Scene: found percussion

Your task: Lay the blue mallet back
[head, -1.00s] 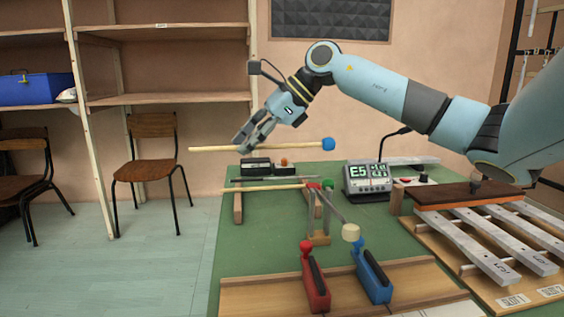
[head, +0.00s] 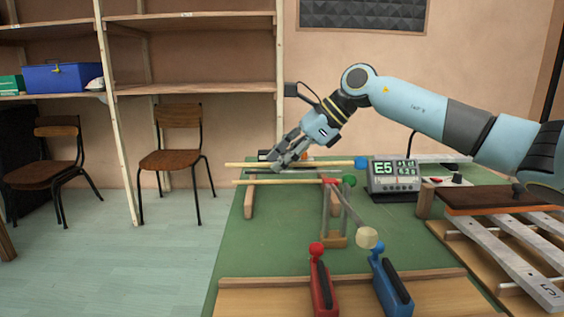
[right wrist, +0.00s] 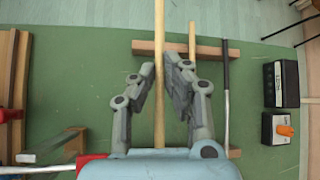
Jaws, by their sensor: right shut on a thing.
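The blue mallet, with a pale wooden stick (head: 240,164) and a blue head (head: 361,162), lies level in the fingers of my right gripper (head: 283,163). The right wrist view shows the gripper (right wrist: 161,88) shut around the stick (right wrist: 159,125), with the stick running lengthwise between the fingers and over a brown wooden rest bar (right wrist: 210,50). In the head view this rest (head: 249,195) stands at the left of the green table. Whether the stick touches the rest I cannot tell. My left gripper is not in view.
A display box (head: 394,176) and metal bars (head: 530,262) are at right.

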